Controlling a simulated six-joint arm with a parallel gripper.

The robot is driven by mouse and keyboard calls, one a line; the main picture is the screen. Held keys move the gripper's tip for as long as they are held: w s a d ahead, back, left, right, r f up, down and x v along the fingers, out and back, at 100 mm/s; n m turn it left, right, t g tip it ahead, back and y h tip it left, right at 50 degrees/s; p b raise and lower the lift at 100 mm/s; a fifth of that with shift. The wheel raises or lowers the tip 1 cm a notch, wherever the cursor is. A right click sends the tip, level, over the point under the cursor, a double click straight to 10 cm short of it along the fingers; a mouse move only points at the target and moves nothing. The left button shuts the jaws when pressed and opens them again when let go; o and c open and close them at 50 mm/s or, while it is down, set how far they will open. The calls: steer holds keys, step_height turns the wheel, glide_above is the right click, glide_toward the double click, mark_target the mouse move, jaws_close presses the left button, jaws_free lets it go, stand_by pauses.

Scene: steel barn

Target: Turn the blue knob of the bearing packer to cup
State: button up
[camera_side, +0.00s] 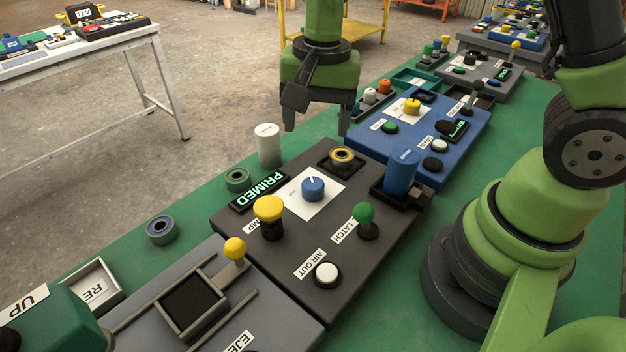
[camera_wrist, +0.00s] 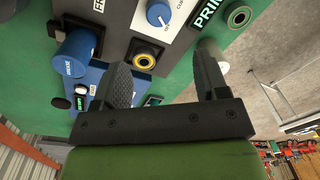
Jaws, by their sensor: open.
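The blue knob (camera_side: 313,189) sits on a white label plate in the middle of the dark grey bearing packer panel (camera_side: 300,245). In the wrist view the blue knob (camera_wrist: 159,13) shows at the top, partly cut by the frame edge, with a white pointer line and partly visible lettering beside it. My gripper (camera_side: 316,122) is open and empty, pointing down above the far side of the panel, apart from the knob. In the wrist view its fingers (camera_wrist: 166,80) are spread with nothing between them.
The packer panel also carries a yellow plunger (camera_side: 268,210), a green latch knob (camera_side: 364,213), a white button (camera_side: 326,274), a lit PRIMED display (camera_side: 260,191) and a blue cylinder (camera_side: 401,172). A white cylinder (camera_side: 269,146) stands behind it. A blue panel (camera_side: 440,135) lies to the right.

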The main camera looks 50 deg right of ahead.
mark_target(313, 183)
steer(key=f, duration=0.3)
steer(key=shift+w+a+f+m+g, duration=0.1)
steer(key=shift+w+f+m+g, duration=0.05)
steer(key=shift+w+m+g, duration=0.15)
step_height(313, 183, down, 9)
steer(key=shift+f, duration=0.15)
steer(key=c, duration=0.9)
